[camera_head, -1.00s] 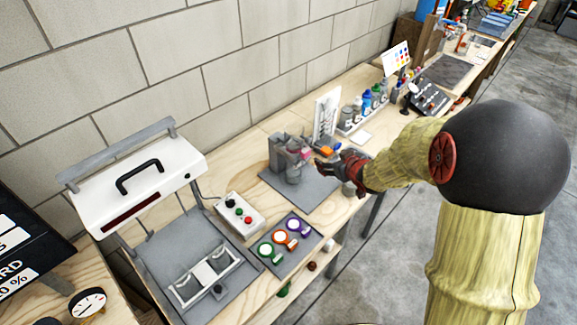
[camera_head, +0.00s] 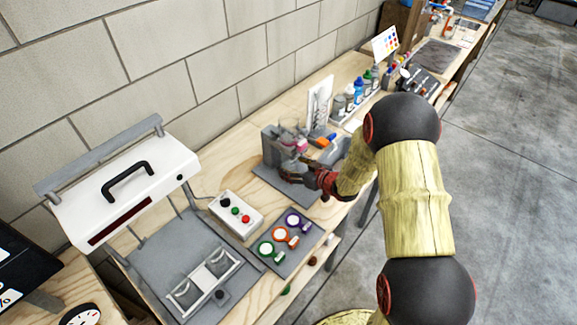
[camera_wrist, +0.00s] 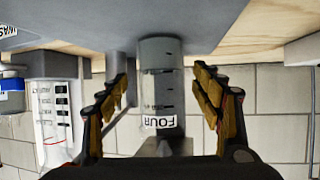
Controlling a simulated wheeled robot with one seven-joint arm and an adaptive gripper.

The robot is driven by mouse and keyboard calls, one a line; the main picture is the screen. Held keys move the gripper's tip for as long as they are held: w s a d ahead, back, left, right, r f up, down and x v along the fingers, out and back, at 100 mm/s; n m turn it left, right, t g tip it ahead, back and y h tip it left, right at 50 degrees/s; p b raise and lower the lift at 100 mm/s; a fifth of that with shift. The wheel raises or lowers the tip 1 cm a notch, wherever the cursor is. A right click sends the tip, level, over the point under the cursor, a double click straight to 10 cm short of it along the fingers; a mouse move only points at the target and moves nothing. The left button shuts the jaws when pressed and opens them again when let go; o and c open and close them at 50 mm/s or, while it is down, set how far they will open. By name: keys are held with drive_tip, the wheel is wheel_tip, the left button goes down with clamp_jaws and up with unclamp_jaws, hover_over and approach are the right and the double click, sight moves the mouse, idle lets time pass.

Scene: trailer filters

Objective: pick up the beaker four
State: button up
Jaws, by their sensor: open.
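The beaker four (camera_wrist: 162,88) is a clear cylinder with black marks and a white label reading FOUR, upside down in the wrist view. It stands between the two fingers of my gripper (camera_wrist: 161,100), with a gap on each side. My gripper (camera_head: 298,171) is open and does not visibly touch it. In the head view, my gripper is low beside a grey stand (camera_head: 271,146) on a grey mat (camera_head: 268,174). The beaker four is hard to make out there, near the fingers.
A clear vessel with pink contents (camera_head: 291,132) is at the stand's top. A white rack card (camera_head: 319,100) and bottles (camera_head: 358,90) stand behind. A control box (camera_head: 236,212) and a tray with coloured rings (camera_head: 287,240) lie nearer, left of my gripper. The wall runs behind the bench.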

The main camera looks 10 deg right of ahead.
sight(288, 165)
drive_tip(key=x, duration=0.3)
drive_tip(key=shift+a+f+b, duration=0.1)
drive_tip(key=shift+b, duration=0.2)
drive_tip(key=c, duration=0.4)
drive_tip(key=c, duration=1)
